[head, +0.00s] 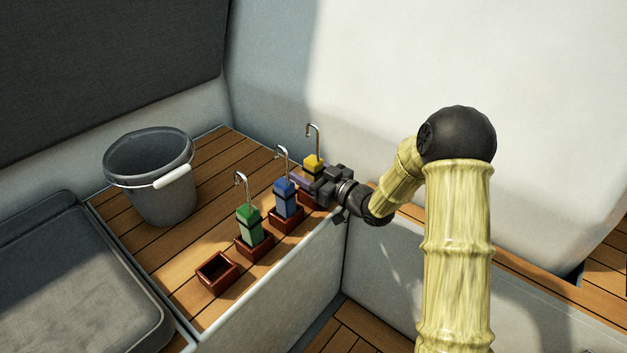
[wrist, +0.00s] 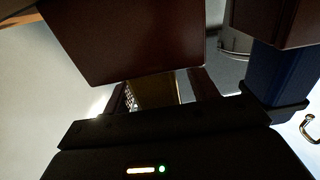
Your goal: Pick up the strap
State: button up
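Three bundled straps with metal hooks stand in small red-brown boxes in a row on the wooden bench: green (head: 249,226), blue (head: 286,198) and yellow (head: 313,163). My gripper (head: 303,183) is at the yellow strap, at the far end of the row. In the wrist view the yellow strap (wrist: 155,92) shows between my two dark fingers (wrist: 162,93), which look apart, with a gap at the right finger. The blue strap (wrist: 285,78) is at the right there, close to my gripper. The yellow strap's lower part is hidden in the head view.
A fourth box (head: 217,273) at the near end is empty. A grey bucket (head: 160,180) with a white handle grip stands left on the bench (head: 212,175). A grey cushion (head: 75,275) lies at lower left. A white wall (head: 400,70) rises behind the row.

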aim_at(318, 139)
jog(key=c, duration=1.2)
notch_tip(318, 139, up, 10)
jog(key=p, duration=0.4)
jog(key=shift+w+d+r+p, duration=0.15)
jog(key=shift+r+p, duration=0.3)
jog(key=shift+p, duration=0.5)
jog(key=s+d+r+m+t+h+p, duration=0.1)
jog(key=d+r+p, duration=0.5)
jog(key=p, duration=1.2)
jog(key=s+d+r+m+t+h+p, duration=0.2)
jog(key=d+r+m+h+p, duration=0.4)
jog(key=p, duration=1.2)
jog(key=s+d+r+m+t+h+p, duration=0.1)
jog(key=d+r+m+t+h+p, duration=0.2)
jog(key=r+p, duration=1)
jog(key=shift+s+d+t+h+p, duration=0.2)
jog(key=shift+d+h+p, duration=0.7)
jog(key=shift+p, duration=0.65)
jog(key=shift+s+d+t+h+p, duration=0.1)
jog(key=shift+d+t+h+p, duration=0.35)
jog(key=shift+h+p, duration=0.9)
jog(key=shift+d, duration=0.15)
